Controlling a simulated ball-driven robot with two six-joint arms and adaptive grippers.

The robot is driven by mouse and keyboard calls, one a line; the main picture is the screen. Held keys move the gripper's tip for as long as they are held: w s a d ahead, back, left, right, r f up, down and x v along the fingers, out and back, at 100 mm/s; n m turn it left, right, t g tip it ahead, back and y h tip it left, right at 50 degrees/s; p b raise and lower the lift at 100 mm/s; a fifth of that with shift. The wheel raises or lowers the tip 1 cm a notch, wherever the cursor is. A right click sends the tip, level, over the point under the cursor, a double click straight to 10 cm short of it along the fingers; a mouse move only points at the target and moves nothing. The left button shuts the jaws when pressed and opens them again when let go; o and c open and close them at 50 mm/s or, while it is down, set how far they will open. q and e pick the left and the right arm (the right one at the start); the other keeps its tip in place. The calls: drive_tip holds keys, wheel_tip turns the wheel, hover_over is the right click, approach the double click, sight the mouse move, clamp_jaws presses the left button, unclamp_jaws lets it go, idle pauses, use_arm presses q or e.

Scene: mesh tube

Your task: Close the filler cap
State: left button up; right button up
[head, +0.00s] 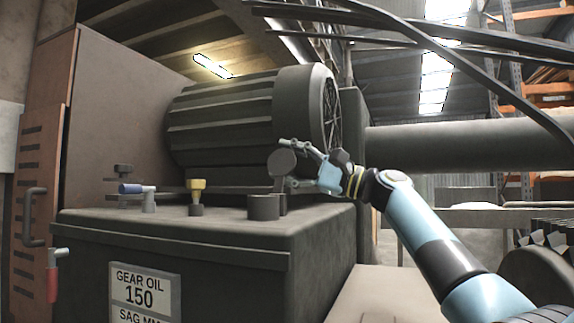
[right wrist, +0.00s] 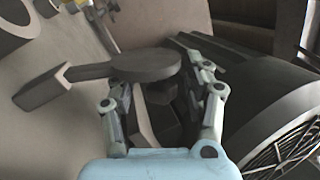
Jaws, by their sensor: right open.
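The filler cap (head: 281,163) is a dark grey disc, standing raised on its hinge arm above the short round filler neck (head: 264,207) on top of the gear oil tank. The neck is uncovered. My right gripper (head: 291,164) is open beside the cap, its fingers above and below the disc's right side. In the right wrist view the cap (right wrist: 147,65) lies across the space between the two open fingers (right wrist: 163,92), with its hinge arm (right wrist: 62,83) running left. I cannot tell whether a finger touches it. My left gripper is not in view.
The tank (head: 200,240) also carries a blue-handled valve (head: 135,189) and a yellow fitting (head: 196,188) left of the neck. A large ribbed motor (head: 225,120) stands close behind the cap. Dark cables (head: 440,45) hang at upper right.

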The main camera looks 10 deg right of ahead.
drive_tip(key=shift+c, duration=0.3)
drive_tip(key=c, duration=0.9)
clamp_jaws()
drive_tip(key=shift+f, duration=0.1)
